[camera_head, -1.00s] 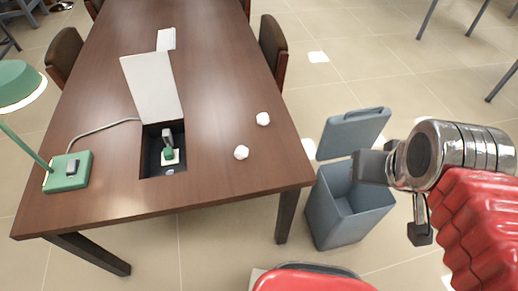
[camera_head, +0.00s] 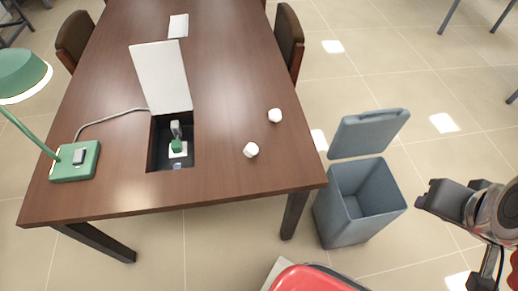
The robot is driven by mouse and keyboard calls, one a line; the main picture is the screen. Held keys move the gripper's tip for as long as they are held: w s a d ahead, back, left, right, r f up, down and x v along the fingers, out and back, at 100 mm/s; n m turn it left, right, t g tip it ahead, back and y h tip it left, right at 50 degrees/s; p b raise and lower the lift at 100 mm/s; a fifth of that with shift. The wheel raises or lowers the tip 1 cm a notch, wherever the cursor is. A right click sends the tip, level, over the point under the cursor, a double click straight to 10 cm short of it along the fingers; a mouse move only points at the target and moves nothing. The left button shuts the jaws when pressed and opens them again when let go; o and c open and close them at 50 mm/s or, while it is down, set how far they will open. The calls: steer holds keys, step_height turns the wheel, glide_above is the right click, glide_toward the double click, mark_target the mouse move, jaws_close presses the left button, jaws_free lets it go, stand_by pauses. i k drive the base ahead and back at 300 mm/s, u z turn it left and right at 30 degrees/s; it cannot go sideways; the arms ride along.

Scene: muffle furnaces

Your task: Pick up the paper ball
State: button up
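Two white paper balls lie on the brown wooden table (camera_head: 110,190) near its right edge. The nearer paper ball (camera_head: 251,149) is a little left of the farther paper ball (camera_head: 275,115). My gripper (camera_head: 422,202) is at the right side of the picture, beyond the table and to the right of the bin, well apart from both balls. It is seen from the side and its fingers are small and dark, so I cannot tell whether it is open.
A grey bin (camera_head: 345,220) with its lid (camera_head: 368,133) raised stands on the floor right of the table. A green lamp (camera_head: 76,162) stands at the table's left. An open socket box with a raised white flap (camera_head: 161,78) is mid-table. Chairs stand at the table's far sides.

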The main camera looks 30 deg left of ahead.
mark_target(251, 150)
steer(key=z, duration=0.1)
steer(key=k, duration=0.95)
steer(key=u, duration=1.9)
steer(key=i, duration=1)
steer(key=u, duration=0.1)
